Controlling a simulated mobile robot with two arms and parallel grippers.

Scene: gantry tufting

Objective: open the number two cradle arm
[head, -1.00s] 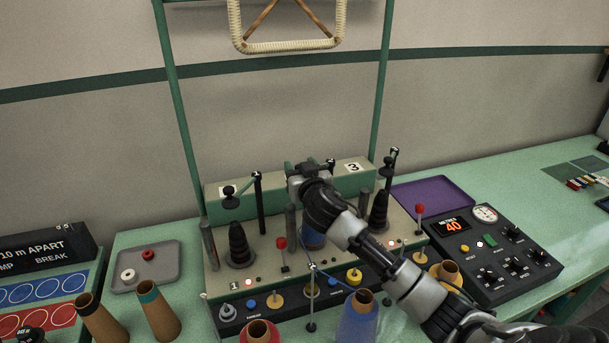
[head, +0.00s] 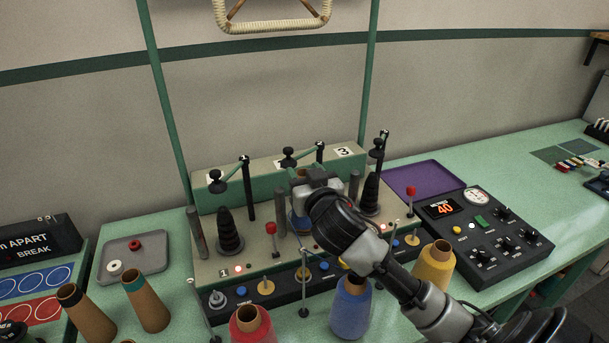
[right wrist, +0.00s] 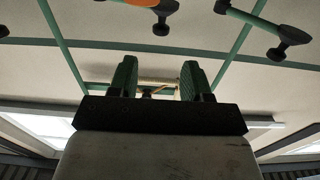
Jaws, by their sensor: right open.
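The number two cradle arm (head: 304,154) is a short green arm with a black knob at its left end and a dark post at its right, on the winder's back housing. My right gripper (head: 308,178) is just in front of and below it in the head view, apart from the knob as far as I can see. In the right wrist view the right gripper (right wrist: 158,78) has its jaws apart with nothing between them. An orange-tinted cradle arm with a black knob (right wrist: 160,24) shows above the jaws. My left gripper is not in view.
The number one arm's knob (head: 216,178) is to the left, the number three arm's knob (head: 377,152) to the right. A blue package (head: 297,222) is partly hidden behind my gripper. Red (head: 251,328), blue (head: 351,308) and yellow (head: 434,268) cones stand in front.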

